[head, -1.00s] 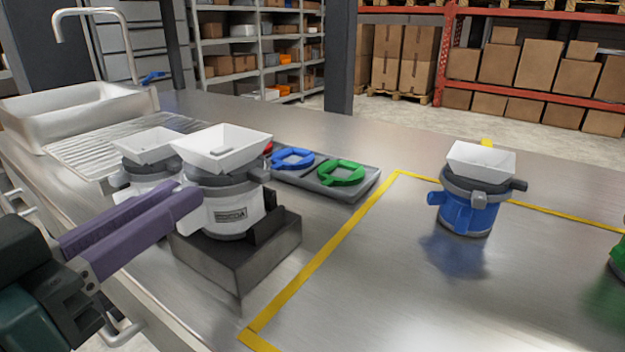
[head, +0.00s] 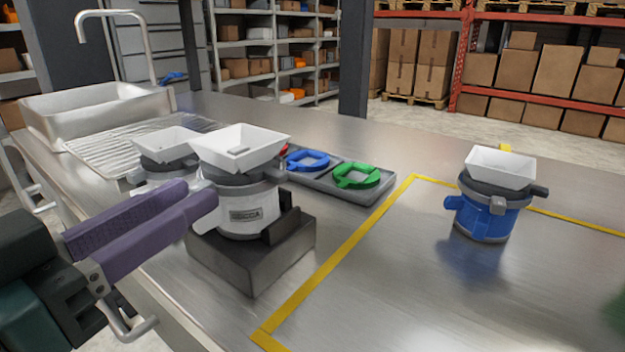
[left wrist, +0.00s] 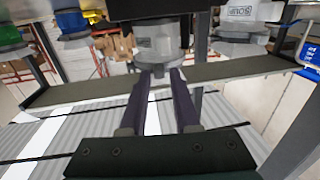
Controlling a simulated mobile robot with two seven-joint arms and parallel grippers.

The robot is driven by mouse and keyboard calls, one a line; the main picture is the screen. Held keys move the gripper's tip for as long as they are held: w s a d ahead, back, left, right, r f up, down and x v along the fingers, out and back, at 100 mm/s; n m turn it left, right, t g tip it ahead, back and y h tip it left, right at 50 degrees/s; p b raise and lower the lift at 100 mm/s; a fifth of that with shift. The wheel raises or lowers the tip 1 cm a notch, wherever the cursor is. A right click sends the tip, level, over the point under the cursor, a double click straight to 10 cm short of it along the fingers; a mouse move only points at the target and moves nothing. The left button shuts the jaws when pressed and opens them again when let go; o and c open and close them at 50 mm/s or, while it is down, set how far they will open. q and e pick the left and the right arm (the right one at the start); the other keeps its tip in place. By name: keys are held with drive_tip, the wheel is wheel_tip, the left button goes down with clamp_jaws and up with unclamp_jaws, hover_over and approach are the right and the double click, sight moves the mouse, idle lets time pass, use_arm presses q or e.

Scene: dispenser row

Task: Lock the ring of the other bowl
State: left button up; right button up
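A white dispenser (head: 240,208) stands on a dark grey block with a square white bowl (head: 238,147) on top. A dark grey ring (head: 238,176) sits under that bowl. My left gripper (head: 200,200), with purple fingers, is at this dispenser's near left side; a gap shows between its fingers in the left wrist view (left wrist: 160,74). Whether they touch a tab of the ring is unclear. A blue dispenser (head: 488,213) with a white bowl (head: 500,167) and dark ring stands at the right. Another white bowl (head: 168,145) on a dispenser stands behind, partly hidden. My right gripper is out of view.
A grey tray (head: 370,190) holds a blue ring (head: 308,160), a green ring (head: 358,175) and a partly hidden red piece. Yellow tape (head: 345,258) marks a mostly clear area at right. A sink (head: 100,120) is at the back left.

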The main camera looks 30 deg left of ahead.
use_arm(q)
drive_tip(key=s, duration=0.9)
drive_tip(key=shift+s+d+b, duration=0.2)
drive_tip(key=shift+d+b, duration=0.05)
drive_tip(key=shift+b, duration=0.2)
